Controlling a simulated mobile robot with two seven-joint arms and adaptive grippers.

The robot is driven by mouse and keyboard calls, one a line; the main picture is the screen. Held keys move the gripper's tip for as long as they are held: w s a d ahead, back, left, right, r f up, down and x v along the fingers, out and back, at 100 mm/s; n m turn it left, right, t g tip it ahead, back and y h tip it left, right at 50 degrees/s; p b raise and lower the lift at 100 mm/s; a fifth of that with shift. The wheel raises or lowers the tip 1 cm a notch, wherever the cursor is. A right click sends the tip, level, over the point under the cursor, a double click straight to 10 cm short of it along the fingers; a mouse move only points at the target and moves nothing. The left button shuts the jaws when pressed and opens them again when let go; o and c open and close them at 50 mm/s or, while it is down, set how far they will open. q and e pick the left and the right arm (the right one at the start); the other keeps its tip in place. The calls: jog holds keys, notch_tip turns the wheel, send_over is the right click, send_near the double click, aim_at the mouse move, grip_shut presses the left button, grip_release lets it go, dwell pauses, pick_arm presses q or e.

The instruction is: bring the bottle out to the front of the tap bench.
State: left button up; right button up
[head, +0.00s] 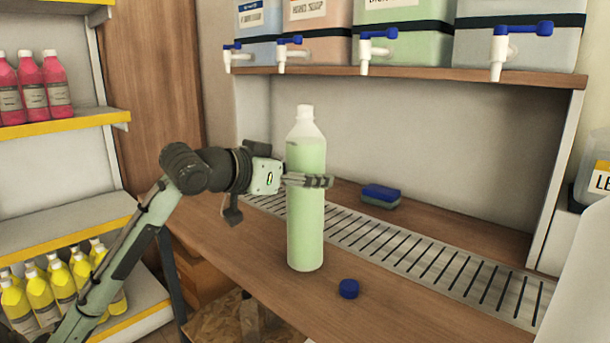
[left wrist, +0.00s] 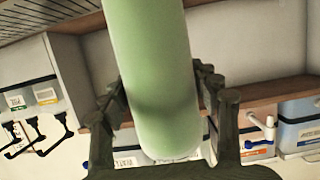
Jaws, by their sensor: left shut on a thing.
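The bottle (head: 305,225) is tall and pale, filled with light green liquid, with an uncapped white neck. In the head view it is upright over the wooden tap bench (head: 400,290), its base in front of the slotted drain strip. I cannot tell whether its base touches the wood. My left gripper (head: 318,181) is shut around the bottle's middle, coming from the left. The left wrist view shows the bottle (left wrist: 150,50) between the two dark fingers of the left gripper (left wrist: 160,95). My right gripper is not in view.
A blue cap (head: 348,288) lies on the bench, right of the bottle's base. A blue-and-green sponge (head: 381,195) sits behind the drain strip (head: 415,257). Drums with taps (head: 365,50) line the shelf above. Shelves of pink bottles (head: 32,88) and yellow bottles (head: 65,285) stand left.

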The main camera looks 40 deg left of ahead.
pick_arm(q)
jog(key=shift+r, duration=0.2)
jog(key=o, duration=1.8)
jog(key=shift+o, duration=0.5)
jog(key=shift+f, duration=0.1)
jog(key=v, duration=0.7)
jog(key=shift+s, duration=0.25)
